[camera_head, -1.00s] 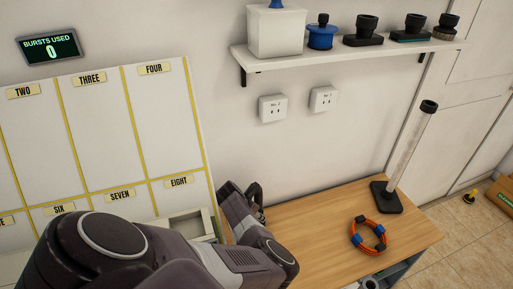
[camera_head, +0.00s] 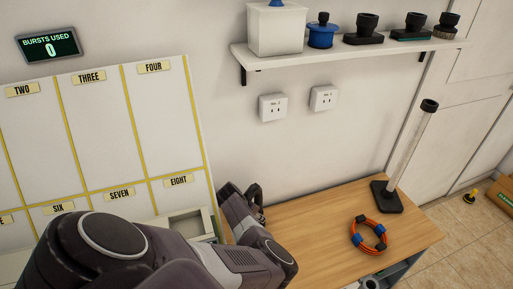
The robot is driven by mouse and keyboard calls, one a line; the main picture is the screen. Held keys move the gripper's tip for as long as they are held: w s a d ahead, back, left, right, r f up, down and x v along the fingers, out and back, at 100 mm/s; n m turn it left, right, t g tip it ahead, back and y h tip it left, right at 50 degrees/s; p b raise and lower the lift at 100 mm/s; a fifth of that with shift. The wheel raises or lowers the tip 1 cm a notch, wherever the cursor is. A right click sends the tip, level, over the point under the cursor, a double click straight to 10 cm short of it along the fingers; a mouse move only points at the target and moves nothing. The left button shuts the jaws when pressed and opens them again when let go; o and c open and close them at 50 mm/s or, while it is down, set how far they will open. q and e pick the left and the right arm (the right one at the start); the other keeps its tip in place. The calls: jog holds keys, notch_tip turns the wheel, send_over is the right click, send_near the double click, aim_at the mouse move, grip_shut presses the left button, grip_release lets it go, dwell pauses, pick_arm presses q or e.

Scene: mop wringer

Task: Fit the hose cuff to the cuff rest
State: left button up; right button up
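An arm of mine comes in from the lower left. The dark tip of my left gripper (camera_head: 258,196) shows only partly, behind my arm link, at the left end of the wooden table. Its fingers are too hidden to tell whether they hold anything. My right gripper is out of view. A clear upright tube (camera_head: 411,146) with a black collar (camera_head: 429,106) stands on a black base (camera_head: 386,197) at the table's back right. Black cuff-like fittings (camera_head: 367,25) stand on the wall shelf. I cannot tell which thing is the hose cuff or the cuff rest.
An orange coil with blue and dark clips (camera_head: 369,235) lies on the wooden table (camera_head: 318,222). The shelf (camera_head: 350,52) also holds a white box (camera_head: 275,30) and a blue spool (camera_head: 321,33). A numbered panel (camera_head: 100,130) stands at left. The table's middle is clear.

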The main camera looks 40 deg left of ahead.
pick_arm(q)
jog(key=o, duration=1.2)
notch_tip(320, 180, up, 10)
jog(key=shift+d, duration=0.1)
